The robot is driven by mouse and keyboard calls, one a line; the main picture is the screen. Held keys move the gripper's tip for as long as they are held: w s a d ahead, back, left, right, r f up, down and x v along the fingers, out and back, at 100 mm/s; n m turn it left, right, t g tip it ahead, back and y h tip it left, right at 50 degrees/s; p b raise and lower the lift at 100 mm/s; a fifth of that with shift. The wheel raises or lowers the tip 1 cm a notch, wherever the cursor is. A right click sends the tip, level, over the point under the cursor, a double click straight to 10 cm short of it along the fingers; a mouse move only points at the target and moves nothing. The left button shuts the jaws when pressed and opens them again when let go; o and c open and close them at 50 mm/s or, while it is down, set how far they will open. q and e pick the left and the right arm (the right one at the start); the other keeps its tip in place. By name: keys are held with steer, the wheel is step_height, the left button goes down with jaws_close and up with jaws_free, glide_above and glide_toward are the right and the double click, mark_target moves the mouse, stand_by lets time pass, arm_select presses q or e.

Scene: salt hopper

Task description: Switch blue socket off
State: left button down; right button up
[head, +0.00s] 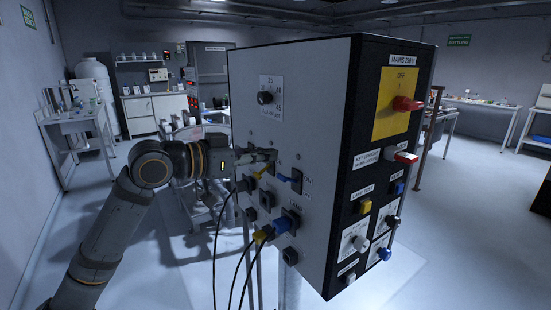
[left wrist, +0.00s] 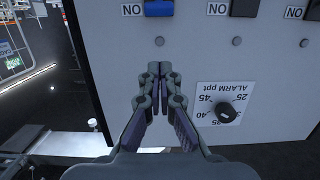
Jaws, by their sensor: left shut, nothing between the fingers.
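The grey side face of a control box carries a row of switches and sockets in the head view. A blue lever (head: 289,179) sticks out there, above a blue plug or socket part (head: 288,222). My left gripper (head: 266,157) is at this face, just up and left of the blue lever, and partly hides the switches there. In the left wrist view my left gripper (left wrist: 158,72) is shut and empty, its fingertips over bare grey panel. A blue part (left wrist: 158,28) lies just beyond the tips, beside a NO label. I cannot tell whether the fingers touch the panel. My right gripper is not in view.
A black alarm knob (head: 265,97) sits above the gripper; it also shows in the left wrist view (left wrist: 228,108). Yellow plug parts (head: 262,235) and black cables hang below. The front face has a red mains switch (head: 407,104). Benches stand farther back.

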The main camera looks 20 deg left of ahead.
mark_target(289, 179)
arm_select(q)
steer(key=p+x, duration=0.2)
steer(key=x, duration=0.2)
steer(key=shift+w+d, duration=0.3)
steer(key=shift+d, duration=0.05)
steer(key=f, duration=0.1)
steer(key=s+a+f, duration=0.1)
steer(key=f, duration=0.1)
steer(key=shift+s+a+f+b, duration=0.2)
steer(key=shift+s+f+b, duration=0.1)
steer(key=shift+f+b, duration=0.05)
steer(key=shift+d, duration=0.1)
